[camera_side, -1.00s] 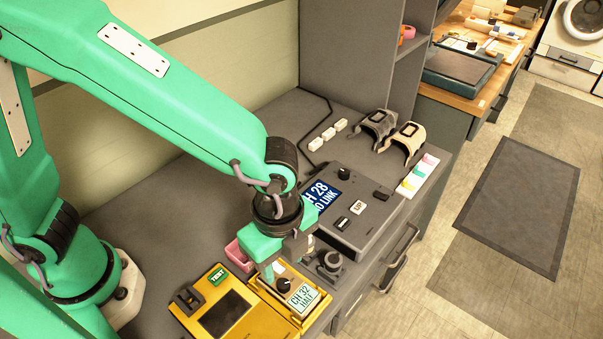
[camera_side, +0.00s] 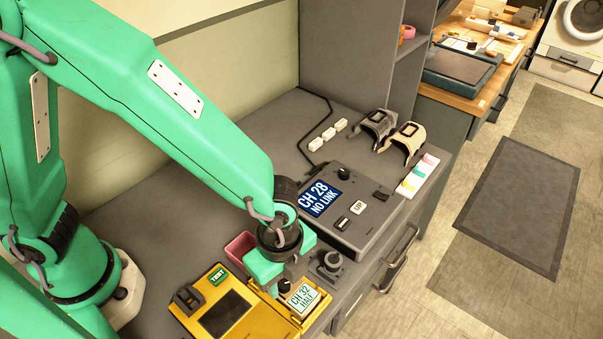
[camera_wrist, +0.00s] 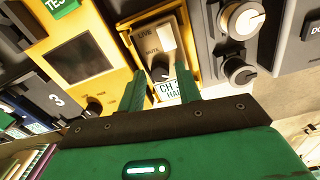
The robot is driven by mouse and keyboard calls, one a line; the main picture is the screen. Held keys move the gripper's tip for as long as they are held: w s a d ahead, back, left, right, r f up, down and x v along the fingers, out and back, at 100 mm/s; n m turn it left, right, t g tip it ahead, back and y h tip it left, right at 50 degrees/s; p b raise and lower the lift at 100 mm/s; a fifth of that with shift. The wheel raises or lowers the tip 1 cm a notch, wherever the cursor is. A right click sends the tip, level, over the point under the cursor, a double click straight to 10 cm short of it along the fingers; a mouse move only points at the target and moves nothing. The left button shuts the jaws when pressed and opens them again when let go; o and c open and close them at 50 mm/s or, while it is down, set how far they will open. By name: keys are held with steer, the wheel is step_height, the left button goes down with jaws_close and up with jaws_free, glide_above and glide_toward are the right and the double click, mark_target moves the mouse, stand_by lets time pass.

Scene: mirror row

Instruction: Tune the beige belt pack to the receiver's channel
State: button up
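The receiver (camera_side: 350,213) is a dark grey box on the bench. Its blue screen reads "CH 28 NO LINK". The beige belt pack (camera_wrist: 148,36) sits in a yellow cradle (camera_side: 310,318) nearer the front. Its pale screen (camera_side: 303,298) reads "CH 32 HALF". In the wrist view that screen is partly hidden by my gripper. The pack has a black knob (camera_wrist: 160,71), a white switch and "LIVE" and "MUTE" labels. My gripper (camera_wrist: 160,77) is open over the pack, one green finger on each side of the knob. I cannot tell whether either finger touches it.
A yellow tester (camera_side: 225,314) adjoins the cradle on the left, and a pink bin (camera_side: 240,247) stands behind. A grey unit with a round knob (camera_side: 329,264) is close on the right. Small white blocks (camera_side: 328,133) and two curved holders (camera_side: 403,143) are at the back.

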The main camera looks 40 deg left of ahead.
jaws_close()
steer(key=shift+n, duration=3.2)
steer(key=shift+o, duration=1.5)
jaws_free()
steer(key=shift+m, duration=0.4)
